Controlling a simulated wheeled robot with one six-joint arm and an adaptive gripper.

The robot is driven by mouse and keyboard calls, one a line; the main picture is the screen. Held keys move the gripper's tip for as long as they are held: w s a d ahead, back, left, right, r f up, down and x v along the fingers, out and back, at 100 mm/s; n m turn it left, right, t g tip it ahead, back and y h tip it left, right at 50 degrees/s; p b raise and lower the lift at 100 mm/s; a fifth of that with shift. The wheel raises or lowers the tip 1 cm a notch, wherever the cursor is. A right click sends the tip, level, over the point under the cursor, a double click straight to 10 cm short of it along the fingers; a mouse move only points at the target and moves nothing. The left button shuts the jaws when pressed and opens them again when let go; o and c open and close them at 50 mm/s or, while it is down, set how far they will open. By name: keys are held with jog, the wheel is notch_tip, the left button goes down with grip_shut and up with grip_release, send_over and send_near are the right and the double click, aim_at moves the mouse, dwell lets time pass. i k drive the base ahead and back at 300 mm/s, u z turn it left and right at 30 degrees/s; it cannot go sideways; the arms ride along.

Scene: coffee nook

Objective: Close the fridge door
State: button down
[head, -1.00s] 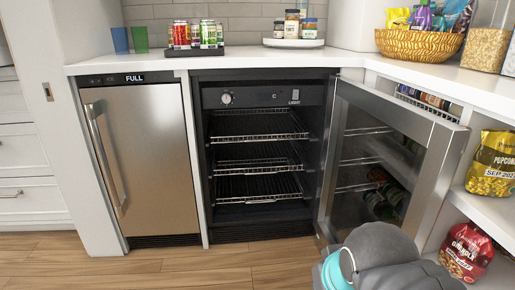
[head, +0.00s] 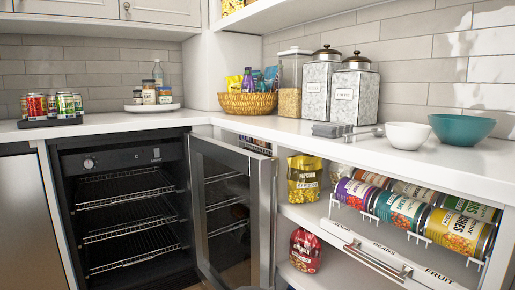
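The small fridge (head: 125,156) stands under the counter at the left of the head view. Its inside is dark, with several wire racks and no items visible on them. The fridge door (head: 262,222) stands wide open, swung out to the right on its right-hand side. It has a metal frame and a glass pane (head: 226,208), and its lower edge is cut off by the picture.
Right of the door, open shelves hold a popcorn bag (head: 304,180), a red bag (head: 305,250) and a rack of cans (head: 403,212). The counter (head: 285,128) above carries a snack basket (head: 247,104), canisters (head: 318,88) and bowls (head: 462,129).

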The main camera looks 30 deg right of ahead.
aim_at(233, 190)
jog(key=u, duration=0.35)
jog(key=i, duration=0.95)
jog(key=z, duration=0.55)
